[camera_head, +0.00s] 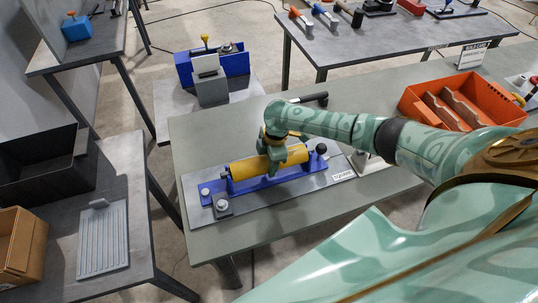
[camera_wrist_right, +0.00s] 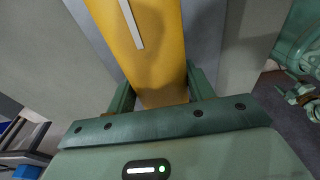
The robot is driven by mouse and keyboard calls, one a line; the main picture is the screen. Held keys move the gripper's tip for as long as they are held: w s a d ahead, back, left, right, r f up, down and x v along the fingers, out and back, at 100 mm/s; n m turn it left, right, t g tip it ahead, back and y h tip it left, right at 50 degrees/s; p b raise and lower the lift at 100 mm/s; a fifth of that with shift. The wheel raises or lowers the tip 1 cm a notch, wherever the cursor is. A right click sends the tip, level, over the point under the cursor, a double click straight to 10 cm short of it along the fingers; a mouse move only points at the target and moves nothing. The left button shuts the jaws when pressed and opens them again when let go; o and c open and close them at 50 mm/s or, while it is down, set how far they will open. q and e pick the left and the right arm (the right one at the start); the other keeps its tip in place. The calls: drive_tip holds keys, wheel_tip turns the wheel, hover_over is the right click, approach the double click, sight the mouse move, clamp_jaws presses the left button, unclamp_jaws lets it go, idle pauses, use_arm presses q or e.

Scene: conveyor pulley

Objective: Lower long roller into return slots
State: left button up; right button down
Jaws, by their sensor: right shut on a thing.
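The long roller is a yellow cylinder (camera_head: 250,167) lying lengthwise along a blue cradle (camera_head: 265,182) on a grey base plate. My right gripper (camera_head: 283,158) is around the roller toward its right end and shut on it. In the right wrist view the yellow roller (camera_wrist_right: 148,60) runs up between the two green fingers of my gripper (camera_wrist_right: 162,92). The return slots at the roller's ends are too small to make out, and I cannot tell whether the roller rests in them. My left gripper is not in view.
An orange-red bin (camera_head: 430,98) stands at the right of the green table. A labelled plate edge (camera_head: 342,176) and a black knob (camera_head: 321,149) lie close to the right of the cradle. A small dark block (camera_head: 222,205) sits at its front left. The table's left front is clear.

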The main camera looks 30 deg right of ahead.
drive_tip(key=c, duration=0.7)
unclamp_jaws()
drive_tip(key=shift+r, duration=0.1)
drive_tip(key=shift+s+d+r+p, duration=0.1)
drive_tip(key=shift+d+r+p, duration=0.1)
drive_tip(key=shift+r+p, duration=1.6)
drive_tip(key=shift+f, duration=0.15)
drive_tip(key=o, duration=0.5)
drive_tip(key=shift+o, duration=0.2)
drive_tip(key=shift+s+f, duration=0.15)
drive_tip(key=shift+o, duration=0.8)
